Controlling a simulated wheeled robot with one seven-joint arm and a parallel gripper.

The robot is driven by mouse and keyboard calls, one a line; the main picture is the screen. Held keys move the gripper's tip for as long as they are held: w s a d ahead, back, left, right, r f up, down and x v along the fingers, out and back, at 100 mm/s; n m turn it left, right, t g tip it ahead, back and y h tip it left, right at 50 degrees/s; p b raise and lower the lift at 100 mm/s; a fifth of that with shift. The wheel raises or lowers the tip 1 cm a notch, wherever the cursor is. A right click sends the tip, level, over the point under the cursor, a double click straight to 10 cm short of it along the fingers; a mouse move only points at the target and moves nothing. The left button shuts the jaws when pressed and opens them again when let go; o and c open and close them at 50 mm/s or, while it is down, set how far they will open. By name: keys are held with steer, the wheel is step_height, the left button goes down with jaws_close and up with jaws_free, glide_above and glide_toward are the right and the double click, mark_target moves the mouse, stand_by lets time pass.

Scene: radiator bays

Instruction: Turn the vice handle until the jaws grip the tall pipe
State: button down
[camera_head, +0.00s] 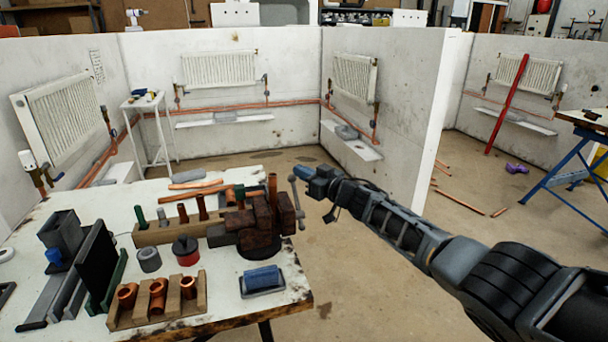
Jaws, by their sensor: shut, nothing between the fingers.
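The vice (252,228) is a rusty brown block at the right edge of the white workbench. Its handle (298,205) is a grey bar with knobbed ends, standing nearly upright on the vice's right side. The tall pipe (272,188) is copper and stands upright at the vice, behind its front blocks. Its lower end is hidden, and I cannot tell whether the jaws touch it. My gripper (299,174) is shut and empty, close to the handle's upper end. I cannot tell whether they touch.
The workbench (215,292) also holds a wooden rack (158,312) with copper fittings, a blue block (262,278), a red-and-black tin (186,251) and dark metal parts at left. Open floor lies right of the bench. A partition wall (385,120) stands behind my arm.

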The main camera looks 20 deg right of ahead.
steer(key=shift+w+f+b, duration=0.45)
steer(key=shift+w+b, duration=0.15)
steer(key=shift+w, duration=0.15)
steer(key=shift+r, duration=0.15)
